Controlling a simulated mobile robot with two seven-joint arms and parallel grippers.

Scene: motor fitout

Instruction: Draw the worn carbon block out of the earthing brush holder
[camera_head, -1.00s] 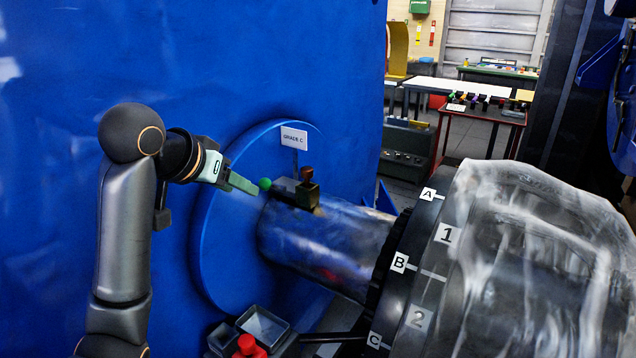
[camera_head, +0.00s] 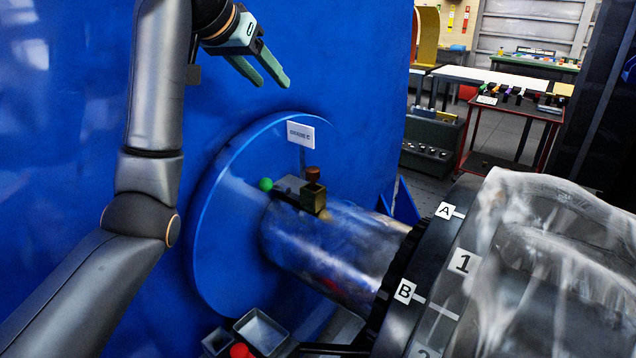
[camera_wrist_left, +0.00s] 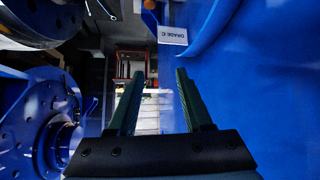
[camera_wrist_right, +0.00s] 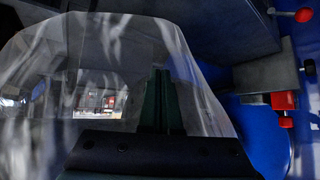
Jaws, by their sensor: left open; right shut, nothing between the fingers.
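The earthing brush holder (camera_head: 300,191) is a small dark and brassy box on top of the bare shaft (camera_head: 330,250), beside the blue round flange. A brown knob-like piece (camera_head: 313,174) stands up at its right end, and a green ball (camera_head: 265,184) is at its left. I cannot make out the carbon block apart from the holder. My left gripper (camera_head: 275,84) is open and empty, above and clear of the holder; its parted fingers also show in the left wrist view (camera_wrist_left: 160,72). My right gripper (camera_wrist_right: 158,75) is shut and empty, outside the head view.
A "GRADE C" label (camera_head: 300,134) stands behind the holder. Grey trays (camera_head: 262,333) and a red knob (camera_head: 240,351) are below the shaft. A wrapped rotor (camera_head: 540,270) marked A, B and 1 fills the right. A red cart (camera_head: 510,108) stands behind.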

